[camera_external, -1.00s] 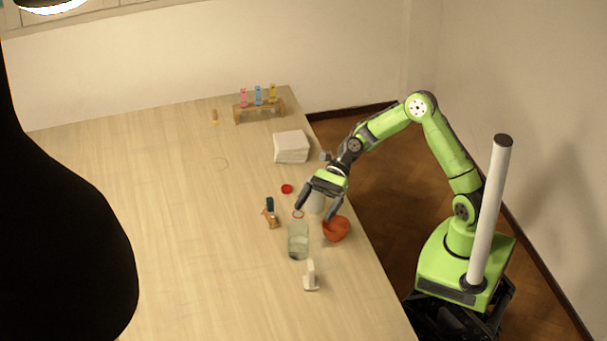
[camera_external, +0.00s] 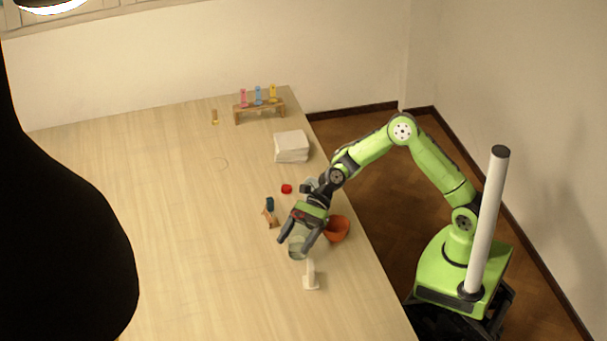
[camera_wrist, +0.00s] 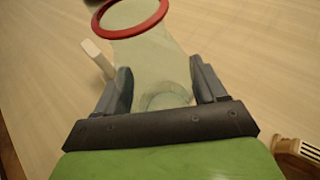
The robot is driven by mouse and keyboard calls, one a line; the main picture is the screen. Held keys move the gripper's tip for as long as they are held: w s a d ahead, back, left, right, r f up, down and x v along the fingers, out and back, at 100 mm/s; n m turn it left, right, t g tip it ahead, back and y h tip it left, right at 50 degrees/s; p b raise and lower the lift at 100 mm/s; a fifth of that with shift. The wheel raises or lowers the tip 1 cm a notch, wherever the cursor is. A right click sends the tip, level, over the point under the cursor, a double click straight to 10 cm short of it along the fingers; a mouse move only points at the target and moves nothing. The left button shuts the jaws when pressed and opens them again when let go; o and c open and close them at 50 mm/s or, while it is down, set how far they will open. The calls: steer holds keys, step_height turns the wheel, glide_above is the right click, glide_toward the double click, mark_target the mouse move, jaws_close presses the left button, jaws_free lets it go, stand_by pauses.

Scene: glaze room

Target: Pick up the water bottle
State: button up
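The water bottle (camera_external: 297,248) looks like a translucent pale green vessel on the table, partly hidden by my gripper in the external view. In the wrist view the bottle (camera_wrist: 158,60) shows a red ring at one end, and its body lies between my two fingers. My gripper (camera_external: 295,247) is low over the bottle with its fingers spread to either side. The wrist view also shows the gripper (camera_wrist: 165,82) with fingers apart; whether they touch the bottle is hard to tell.
An orange bowl (camera_external: 338,229) stands close to the right. A white block (camera_external: 310,275) stands just in front, also in the wrist view (camera_wrist: 97,57). A wooden piece (camera_external: 269,217) and a red item (camera_external: 286,188) lie behind. The table's left is mostly clear.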

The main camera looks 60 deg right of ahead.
steer(key=c, duration=0.7)
steer(key=shift+r, duration=0.1)
steer(key=shift+c, duration=0.2)
